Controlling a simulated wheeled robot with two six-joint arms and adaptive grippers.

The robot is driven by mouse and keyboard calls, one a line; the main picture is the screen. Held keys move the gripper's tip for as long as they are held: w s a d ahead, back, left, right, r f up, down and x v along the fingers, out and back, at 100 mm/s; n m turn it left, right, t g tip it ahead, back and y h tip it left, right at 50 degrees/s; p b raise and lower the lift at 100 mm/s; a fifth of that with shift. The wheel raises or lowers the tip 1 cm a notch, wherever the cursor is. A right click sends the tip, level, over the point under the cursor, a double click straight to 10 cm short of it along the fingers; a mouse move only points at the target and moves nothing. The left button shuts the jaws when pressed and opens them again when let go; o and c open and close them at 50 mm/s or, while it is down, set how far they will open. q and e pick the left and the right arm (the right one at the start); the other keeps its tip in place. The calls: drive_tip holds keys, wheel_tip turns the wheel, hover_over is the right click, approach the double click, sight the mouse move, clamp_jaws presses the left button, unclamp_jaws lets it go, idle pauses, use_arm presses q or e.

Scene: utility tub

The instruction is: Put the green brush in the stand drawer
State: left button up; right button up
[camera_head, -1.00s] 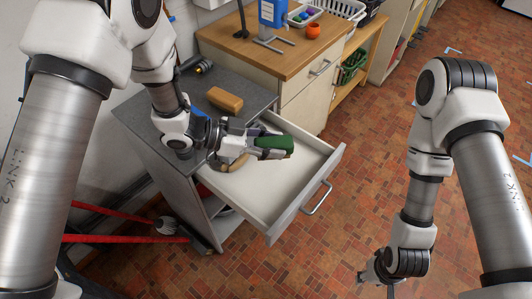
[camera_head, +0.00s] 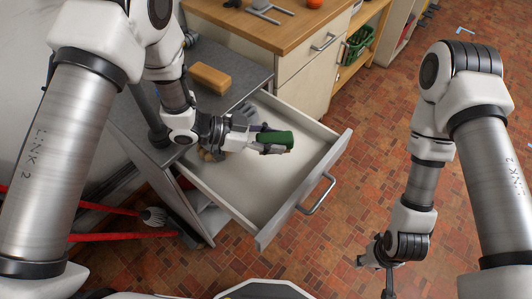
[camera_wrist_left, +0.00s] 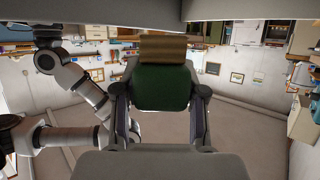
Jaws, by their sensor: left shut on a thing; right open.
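The green brush (camera_head: 275,139) is in my left gripper (camera_head: 268,146), which is shut on it. In the head view they are over the open stand drawer (camera_head: 300,205); whether the brush touches the drawer floor I cannot tell. In the left wrist view, the green brush (camera_wrist_left: 162,88) sits between both fingers of my left gripper (camera_wrist_left: 160,105), with a brown strip along its far edge. My right gripper (camera_head: 388,275) hangs low at the right over the floor, away from the drawer; its fingertips are hard to make out.
The drawer is pulled out of the grey stand (camera_head: 222,55), with a tan block (camera_head: 210,78) on top. A grey item (camera_head: 244,108) and a tan item lie at the drawer's back, partly hidden. A wooden-topped cabinet (camera_head: 270,40) stands behind. Red poles (camera_head: 110,236) lie at the left.

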use_arm(q)
wheel_tip(320, 180, down, 6)
drive_tip(key=shift+r, duration=0.15)
drive_tip(key=shift+f+b, duration=0.3)
drive_tip(key=shift+f, duration=0.3)
drive_tip(key=o, duration=1.2)
